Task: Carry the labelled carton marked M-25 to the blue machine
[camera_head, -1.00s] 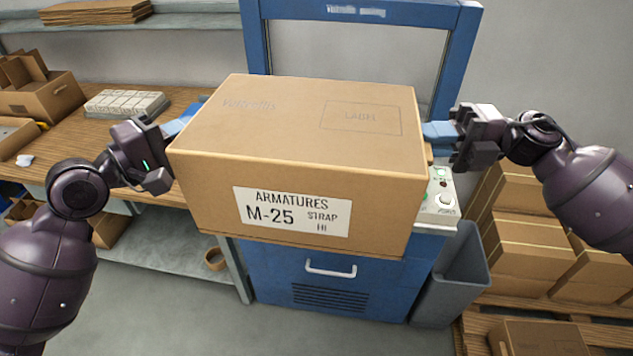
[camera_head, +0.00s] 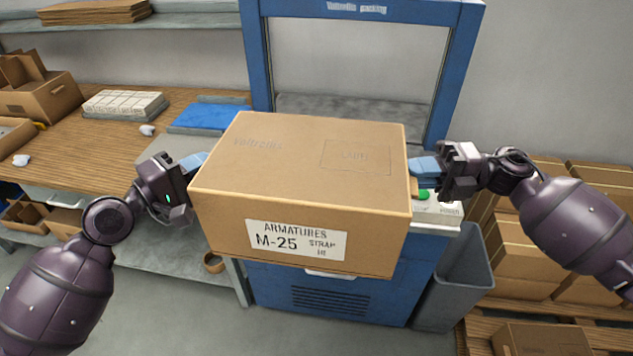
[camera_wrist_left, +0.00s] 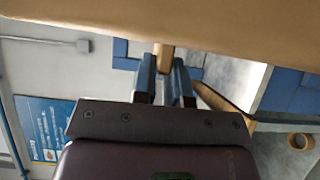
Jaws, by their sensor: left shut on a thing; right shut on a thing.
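The brown carton (camera_head: 310,165) marked "ARMATURES M-25 STRAP" is held between my two grippers, in front of and over the blue machine (camera_head: 345,287). My left gripper (camera_head: 195,163) is shut at the carton's left side, its blue fingertips partly hidden behind the carton. My right gripper (camera_head: 425,170) is shut at the right side, blue fingers at the carton's edge. In the left wrist view the carton (camera_wrist_left: 200,25) fills the top, and the left fingers (camera_wrist_left: 165,75) are close around a small tan part by it. The carton hides much of the machine's top.
A wooden bench (camera_head: 100,160) with an open box (camera_head: 38,85), a pale block stack (camera_head: 124,104) and a blue mat (camera_head: 212,116) lies left. A grey bin (camera_head: 455,280) stands right of the machine. Stacked cartons (camera_head: 525,250) are at the right. A tape roll (camera_head: 213,262) lies on the lower shelf.

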